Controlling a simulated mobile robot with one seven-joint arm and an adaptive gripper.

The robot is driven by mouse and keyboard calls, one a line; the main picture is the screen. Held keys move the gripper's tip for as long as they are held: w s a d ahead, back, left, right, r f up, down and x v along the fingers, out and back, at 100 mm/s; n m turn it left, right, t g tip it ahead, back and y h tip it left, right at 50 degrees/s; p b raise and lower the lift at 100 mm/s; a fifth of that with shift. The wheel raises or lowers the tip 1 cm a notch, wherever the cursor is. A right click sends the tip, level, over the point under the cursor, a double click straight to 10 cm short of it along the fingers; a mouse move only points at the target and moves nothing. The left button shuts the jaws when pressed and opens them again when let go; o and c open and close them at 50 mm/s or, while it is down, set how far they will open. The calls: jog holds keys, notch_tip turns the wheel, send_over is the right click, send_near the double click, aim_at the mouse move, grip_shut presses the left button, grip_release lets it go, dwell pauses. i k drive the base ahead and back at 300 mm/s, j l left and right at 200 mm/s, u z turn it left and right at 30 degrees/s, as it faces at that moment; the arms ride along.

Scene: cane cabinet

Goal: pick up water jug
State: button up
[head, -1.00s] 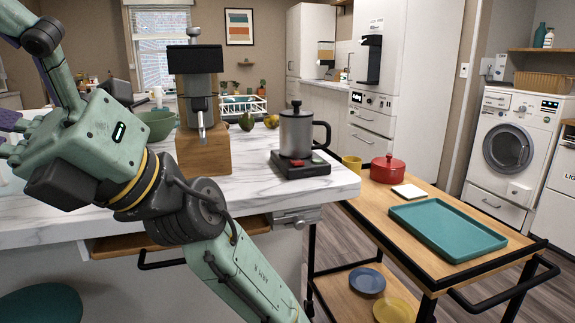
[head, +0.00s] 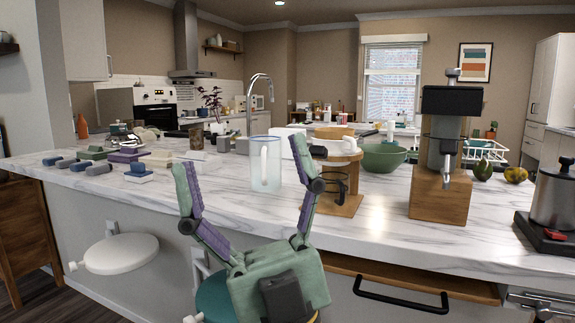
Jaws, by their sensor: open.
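The water jug (head: 266,176) is a clear, pale blue pitcher with a white handle facing me. It stands upright on the white marble counter (head: 385,200), near the middle of the head view. My gripper (head: 243,158) is open and empty, with its green and purple fingers spread wide and pointing up in the picture. It is nearer to me than the jug, at the counter's front edge. The jug shows between the fingers, closer to the right one, and they appear apart from it.
A wooden stand (head: 338,185) is close to the jug's right, with a green bowl (head: 383,158) behind it. A coffee machine (head: 440,150) stands farther right. Several small blocks (head: 138,173) lie to the left. A drawer (head: 410,282) sticks out below the counter, and a white stool (head: 121,254) is at left.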

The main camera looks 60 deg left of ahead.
aim_at(265, 150)
jog(key=u, duration=1.7)
